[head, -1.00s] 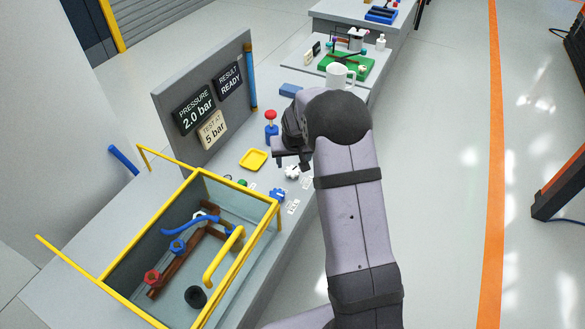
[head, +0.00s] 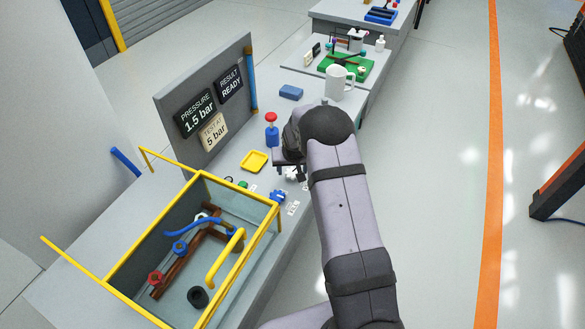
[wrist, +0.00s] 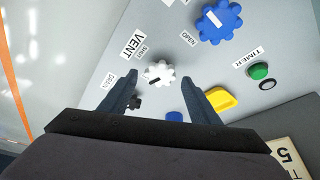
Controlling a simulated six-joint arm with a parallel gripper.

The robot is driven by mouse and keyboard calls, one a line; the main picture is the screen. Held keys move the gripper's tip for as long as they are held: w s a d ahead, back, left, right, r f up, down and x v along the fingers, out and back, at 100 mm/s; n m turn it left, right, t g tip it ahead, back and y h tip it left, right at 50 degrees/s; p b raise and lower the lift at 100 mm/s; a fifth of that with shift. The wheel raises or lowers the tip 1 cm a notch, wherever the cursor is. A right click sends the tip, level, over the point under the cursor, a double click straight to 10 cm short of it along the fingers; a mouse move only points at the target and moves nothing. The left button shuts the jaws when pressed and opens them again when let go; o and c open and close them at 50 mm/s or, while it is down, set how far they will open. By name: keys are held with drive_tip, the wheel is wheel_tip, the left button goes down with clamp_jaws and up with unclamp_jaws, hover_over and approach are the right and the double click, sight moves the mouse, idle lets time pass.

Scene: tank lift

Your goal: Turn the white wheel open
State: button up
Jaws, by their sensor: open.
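The white wheel (wrist: 159,73) is a small lobed knob with a dark mark on it, beside a VENT label (wrist: 133,43) on the grey bench. My gripper (wrist: 158,85) is open, with one finger on each side of the wheel in the wrist view. I cannot tell whether the fingers touch it or are still above it. In the head view the white wheel (head: 291,173) shows just below my gripper (head: 289,163), which partly hides it.
A larger blue wheel (wrist: 219,20), a green button (wrist: 258,71) and a yellow tray (head: 254,161) are nearby. A red-topped blue post (head: 271,130) stands close to the gripper's left. A yellow-framed tank (head: 190,250) is at lower left. The pressure display (head: 197,112) reads 1.5 bar.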

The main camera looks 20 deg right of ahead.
drive_tip(key=shift+w+f, duration=0.2)
drive_tip(key=shift+f, duration=0.3)
drive_tip(key=c, duration=1.1)
drive_tip(key=shift+o, duration=0.2)
drive_tip(key=shift+n+p, duration=0.3)
drive_tip(key=shift+p, duration=0.1)
drive_tip(key=shift+y, duration=0.3)
drive_tip(key=shift+d+f+n+b, duration=0.15)
drive_tip(key=shift+n+b, duration=0.45)
drive_tip(key=shift+n, duration=0.3)
drive_tip(key=shift+y, duration=0.3)
drive_tip(key=shift+n, duration=0.3)
